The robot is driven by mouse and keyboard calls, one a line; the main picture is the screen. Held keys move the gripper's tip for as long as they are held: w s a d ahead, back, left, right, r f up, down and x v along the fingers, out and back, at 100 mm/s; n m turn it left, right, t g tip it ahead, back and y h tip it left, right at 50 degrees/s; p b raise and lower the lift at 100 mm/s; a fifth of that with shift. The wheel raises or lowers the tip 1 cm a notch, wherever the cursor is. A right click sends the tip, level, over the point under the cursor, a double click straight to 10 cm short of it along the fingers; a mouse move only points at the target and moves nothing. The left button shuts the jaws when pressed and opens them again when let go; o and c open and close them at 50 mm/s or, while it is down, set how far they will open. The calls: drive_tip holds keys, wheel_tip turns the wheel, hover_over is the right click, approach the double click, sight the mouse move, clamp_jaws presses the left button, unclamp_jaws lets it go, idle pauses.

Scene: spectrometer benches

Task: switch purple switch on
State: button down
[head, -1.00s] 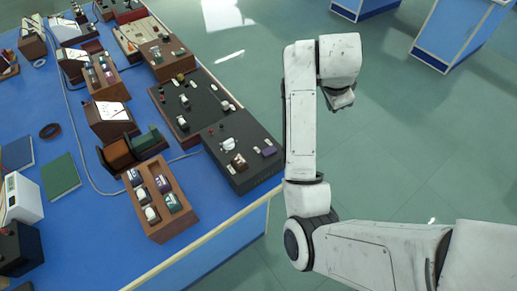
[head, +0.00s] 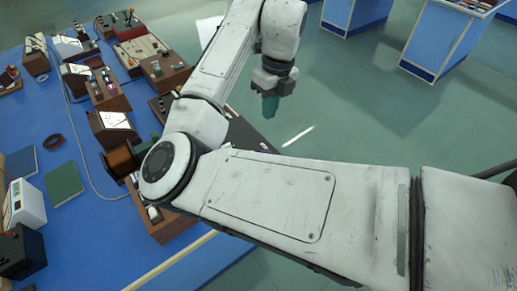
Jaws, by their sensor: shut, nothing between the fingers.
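My gripper (head: 270,107) hangs from the arm's end at upper middle in the head view, its teal fingers together and pointing down. It appears in front of the green floor, right of the bench, apart from any switch. I cannot make out a purple switch now. My arm covers most of the dark instrument box (head: 245,133) and most of the wooden switch box (head: 172,228), where small purple parts showed earlier.
The blue bench (head: 95,235) carries several wooden instrument boxes (head: 110,95), a green book (head: 64,183), a white device (head: 25,205) and a dark ring (head: 53,142). Green floor (head: 350,120) is open to the right. More blue benches (head: 445,40) stand at the back right.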

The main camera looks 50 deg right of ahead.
drive_tip(key=shift+a+f, duration=0.1)
idle(0.3)
drive_tip(key=f+p, duration=0.1)
drive_tip(key=f, duration=0.3)
drive_tip(key=a+f, duration=0.1)
drive_tip(key=f, duration=0.4)
drive_tip(key=f+p, duration=0.1)
drive_tip(key=f, duration=0.3)
drive_tip(key=shift+w+a+f+p, duration=0.3)
drive_tip(key=shift+a+f+p, duration=0.05)
drive_tip(key=shift+a, duration=0.05)
drive_tip(key=shift+a+f+h+b, duration=0.15)
drive_tip(key=shift+f+h+b, duration=0.35)
drive_tip(key=shift+b, duration=0.15)
drive_tip(key=shift+h+b, duration=0.35)
drive_tip(key=shift+h, duration=0.05)
drive_tip(key=shift+s+a+r+g, duration=0.1)
drive_tip(key=shift+r+g, duration=0.05)
drive_tip(key=shift+g, duration=0.15)
